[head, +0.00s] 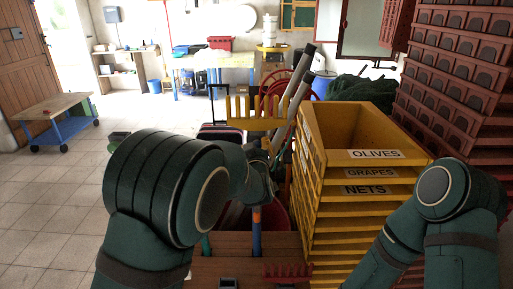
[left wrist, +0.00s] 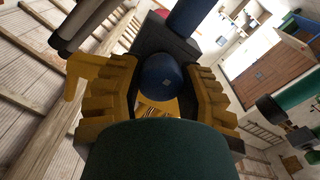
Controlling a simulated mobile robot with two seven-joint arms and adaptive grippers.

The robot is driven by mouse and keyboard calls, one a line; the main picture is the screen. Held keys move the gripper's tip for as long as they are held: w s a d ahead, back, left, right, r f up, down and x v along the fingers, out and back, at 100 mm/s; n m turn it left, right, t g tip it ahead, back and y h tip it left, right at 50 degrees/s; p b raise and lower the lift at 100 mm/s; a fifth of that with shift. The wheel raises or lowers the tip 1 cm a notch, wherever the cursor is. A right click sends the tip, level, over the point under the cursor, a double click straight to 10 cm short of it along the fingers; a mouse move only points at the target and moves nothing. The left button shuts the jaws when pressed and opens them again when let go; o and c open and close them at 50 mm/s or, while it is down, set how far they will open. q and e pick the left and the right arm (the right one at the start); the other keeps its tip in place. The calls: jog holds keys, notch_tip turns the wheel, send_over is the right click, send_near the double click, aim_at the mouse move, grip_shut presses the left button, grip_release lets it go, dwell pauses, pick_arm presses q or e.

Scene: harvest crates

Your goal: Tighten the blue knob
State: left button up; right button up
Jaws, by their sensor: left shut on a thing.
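The blue knob (left wrist: 160,83) shows in the left wrist view as a round blue ball against a dark block (left wrist: 165,42). A blue pole (left wrist: 190,14) shows just beyond it. My left gripper (head: 262,176) is shut on the knob, which it hides in the head view. Yellow ridged pieces flank the knob on both sides in the left wrist view. In the head view, a blue upright pole (head: 256,232) runs below the gripper, and a yellow comb-like head (head: 256,124) stands above it. My right gripper is out of view; only its arm shows.
A stack of yellow crates (head: 325,205) with labels stands close to the right of my left gripper. Tall red crates (head: 452,62) stand behind it. Grey poles (head: 298,90) lean beside the yellow comb. A low cart (head: 55,108) is far left, with open floor before it.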

pick_arm(q)
jog(key=m, duration=0.3)
jog(key=shift+d+r+m, duration=0.1)
jog(key=shift+m, duration=0.2)
jog(key=m, duration=0.4)
jog(key=shift+d+m, duration=0.1)
jog(key=shift+m, duration=0.2)
jog(key=m+p, duration=0.1)
jog(key=m, duration=0.4)
jog(key=shift+d, duration=0.1)
jog(key=m, duration=0.4)
jog(key=shift+m+p, duration=0.3)
jog(key=shift+p, duration=0.1)
jog(key=shift+m, duration=0.3)
jog(key=o, duration=1.2)
